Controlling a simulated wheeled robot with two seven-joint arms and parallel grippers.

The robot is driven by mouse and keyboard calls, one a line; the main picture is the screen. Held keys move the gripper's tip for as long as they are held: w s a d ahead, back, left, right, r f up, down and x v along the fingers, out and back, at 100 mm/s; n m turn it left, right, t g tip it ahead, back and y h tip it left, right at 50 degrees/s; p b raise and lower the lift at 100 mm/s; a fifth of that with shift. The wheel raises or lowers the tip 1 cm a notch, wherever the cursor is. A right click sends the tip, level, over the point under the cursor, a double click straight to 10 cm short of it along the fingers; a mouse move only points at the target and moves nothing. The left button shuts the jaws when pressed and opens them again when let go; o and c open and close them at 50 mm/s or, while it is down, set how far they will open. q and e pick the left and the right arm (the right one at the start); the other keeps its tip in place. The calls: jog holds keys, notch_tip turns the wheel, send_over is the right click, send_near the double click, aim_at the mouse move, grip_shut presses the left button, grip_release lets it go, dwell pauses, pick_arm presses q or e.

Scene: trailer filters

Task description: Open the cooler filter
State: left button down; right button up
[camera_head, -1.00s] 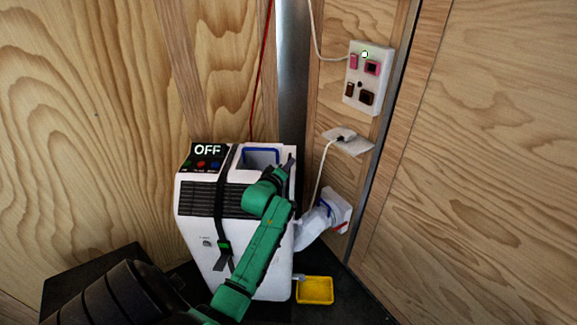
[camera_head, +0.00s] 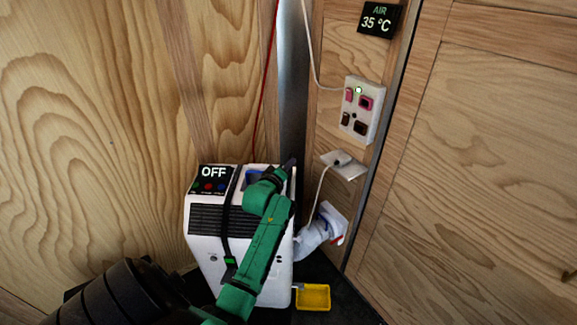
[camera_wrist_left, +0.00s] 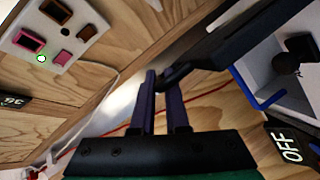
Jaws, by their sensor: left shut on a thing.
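The white cooler (camera_head: 212,257) stands in the corner with a dark front grille, a black strap and a panel (camera_head: 213,180) reading OFF. A blue-edged opening (camera_head: 252,178) in its top is partly hidden by my green left arm. My left gripper (camera_head: 288,163) is at the cooler's top right rear corner. In the left wrist view, my left gripper (camera_wrist_left: 162,85) is shut on the hooked end of a dark flat piece (camera_wrist_left: 245,30), which looks like the cooler filter. The blue-edged opening (camera_wrist_left: 262,98) shows beside it. How far the filter is open cannot be told.
A yellow tray (camera_head: 313,297) lies on the floor. A display (camera_head: 379,19) reads AIR 35 °C.

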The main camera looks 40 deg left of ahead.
pick_arm(q)
notch_tip(320, 180, up, 12)
jog(key=p, duration=0.9)
pick_arm(e)
notch_tip(320, 180, up, 12)
jog(key=shift+f, duration=0.25)
pick_arm(q)
jog(key=c, duration=1.2)
grip_release()
jog(key=shift+w, duration=0.1)
jog(key=shift+f, duration=0.15)
jog(key=shift+d, duration=0.1)
jog(key=b+v, duration=0.2)
jog(key=v, duration=1.2)
jog(key=shift+s, duration=0.35)
pick_arm(e)
notch_tip(320, 180, down, 2)
jog(key=shift+f, duration=0.15)
